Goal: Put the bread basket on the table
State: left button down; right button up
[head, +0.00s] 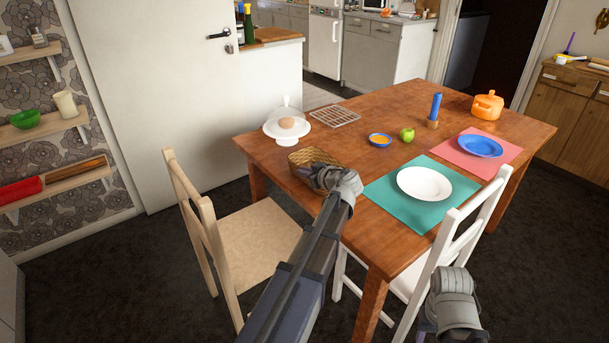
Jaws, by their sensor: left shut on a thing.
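The woven brown bread basket (316,155) is at the left edge of the wooden table (335,128), beside the white cake stand. My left gripper (306,172) is shut on the basket's near side. My wrist hides part of the basket, and I cannot tell whether its base touches the tabletop. My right gripper (428,328) is low at the bottom right, by the white chair; its fingers are mostly hidden, so its opening cannot be told.
A domed cake stand (287,127), wire rack (335,117), orange-filled bowl (380,140), green apple (407,135), blue candle (435,107) and orange pot (487,106) stand on the table. A white plate (424,184) lies on a teal mat. Chairs flank the near edges.

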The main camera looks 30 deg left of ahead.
pick_arm(q)
jog(key=shift+f, duration=0.15)
jog(key=c, duration=1)
grip_release()
jog(key=shift+s+d+r, duration=0.15)
jog(key=shift+d+r, duration=0.05)
jog(key=shift+r, duration=0.2)
jog(key=p+v, duration=0.4)
jog(key=v, duration=0.7)
jog(key=shift+d, duration=0.2)
